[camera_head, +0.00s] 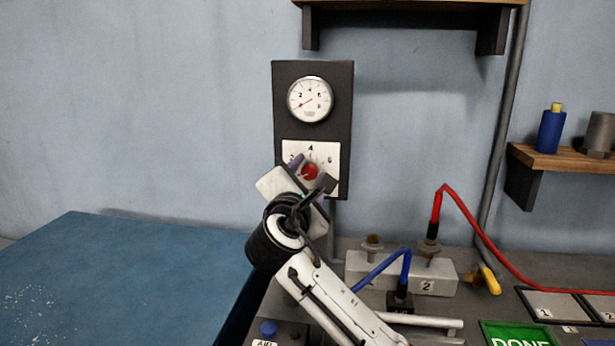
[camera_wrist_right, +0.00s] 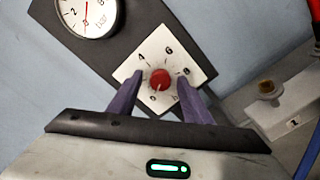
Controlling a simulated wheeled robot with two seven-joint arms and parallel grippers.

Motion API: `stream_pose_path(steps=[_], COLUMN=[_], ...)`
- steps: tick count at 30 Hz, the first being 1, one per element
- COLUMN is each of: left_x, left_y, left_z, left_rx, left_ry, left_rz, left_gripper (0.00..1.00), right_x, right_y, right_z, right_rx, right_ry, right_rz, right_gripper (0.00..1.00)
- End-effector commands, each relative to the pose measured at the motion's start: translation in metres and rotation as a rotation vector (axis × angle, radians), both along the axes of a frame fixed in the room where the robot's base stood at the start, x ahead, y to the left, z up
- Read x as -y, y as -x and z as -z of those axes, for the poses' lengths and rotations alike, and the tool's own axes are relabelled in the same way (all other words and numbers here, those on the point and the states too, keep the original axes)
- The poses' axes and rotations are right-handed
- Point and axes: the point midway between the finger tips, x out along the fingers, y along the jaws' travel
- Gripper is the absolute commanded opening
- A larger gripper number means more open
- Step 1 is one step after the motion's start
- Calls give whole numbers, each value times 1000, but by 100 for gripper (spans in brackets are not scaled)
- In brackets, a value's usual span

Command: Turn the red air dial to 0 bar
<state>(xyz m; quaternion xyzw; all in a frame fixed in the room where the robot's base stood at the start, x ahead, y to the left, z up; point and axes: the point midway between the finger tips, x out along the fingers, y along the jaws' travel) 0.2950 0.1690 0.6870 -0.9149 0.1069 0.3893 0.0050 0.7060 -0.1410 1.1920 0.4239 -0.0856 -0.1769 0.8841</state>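The red air dial (camera_head: 310,171) sits on a white numbered plate (camera_head: 325,151) on the dark wall panel. It also shows in the right wrist view (camera_wrist_right: 160,79), where a pale mark at its lower edge points down toward what looks like the 0. The round gauge (camera_head: 310,99) above has its red needle pointing to the lower left, near the low end of its scale. My right gripper (camera_wrist_right: 159,85) is open, its purple fingers on either side of the dial with gaps visible. In the head view the gripper (camera_head: 312,175) partly covers the plate. My left gripper is not in view.
A grey block marked 2 (camera_head: 438,287) with red and blue cables stands on the bench to the right. A green DONE button (camera_head: 515,333) is at the bottom right. A wooden shelf (camera_head: 560,160) holds a blue bottle (camera_head: 551,132). A blue tabletop (camera_head: 120,275) lies left.

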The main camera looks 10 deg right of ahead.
Motion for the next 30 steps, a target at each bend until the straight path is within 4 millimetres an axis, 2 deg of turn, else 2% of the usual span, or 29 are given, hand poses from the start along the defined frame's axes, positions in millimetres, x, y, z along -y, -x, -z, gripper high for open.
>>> stream_pose_path(steps=[7,10,21,25,30], left_x=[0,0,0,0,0], left_y=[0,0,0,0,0], left_z=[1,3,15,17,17], left_rx=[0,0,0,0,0], left_ry=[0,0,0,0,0], left_rz=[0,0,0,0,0], left_gripper=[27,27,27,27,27], right_x=[-1,-4,-31,-37,-40], right_y=[1,9,73,88,95], right_z=[1,1,2,1,1], right_rx=[-1,1,0,1,-1], right_ry=[-1,-3,-4,-1,-1], right_rz=[0,-1,-2,-1,0], right_gripper=[45,45,45,45,45])
